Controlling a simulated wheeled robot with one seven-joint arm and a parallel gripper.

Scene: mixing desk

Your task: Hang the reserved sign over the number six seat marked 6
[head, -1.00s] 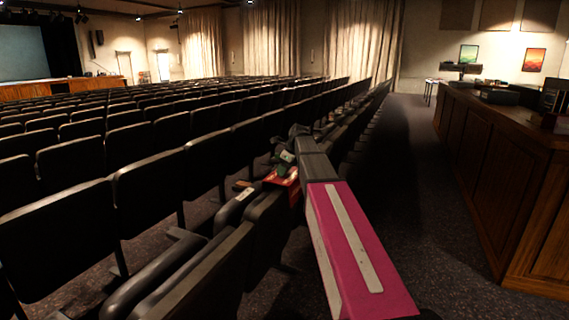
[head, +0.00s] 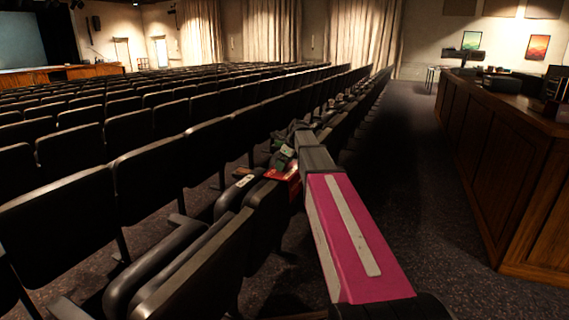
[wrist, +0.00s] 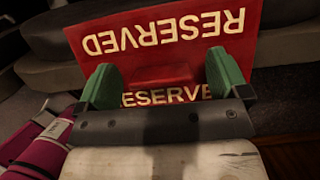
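The red reserved sign (head: 287,177) is at a seat back in the near row, just below my gripper. In the wrist view the sign (wrist: 168,50) shows white RESERVED lettering on two faces, with a small raised red part between. My gripper (wrist: 163,82) has green fingertips standing wide apart, one on each side of that raised part, with gaps showing. In the head view my gripper (head: 283,155) is just above the sign. A pale number plate (head: 245,181) is on the seat top left of the sign; its number is too small to read.
Rows of dark seats (head: 170,170) fill the left and middle. A wooden desk (head: 500,170) with equipment stands at right. The carpeted aisle (head: 410,150) between the seats and desk is clear.

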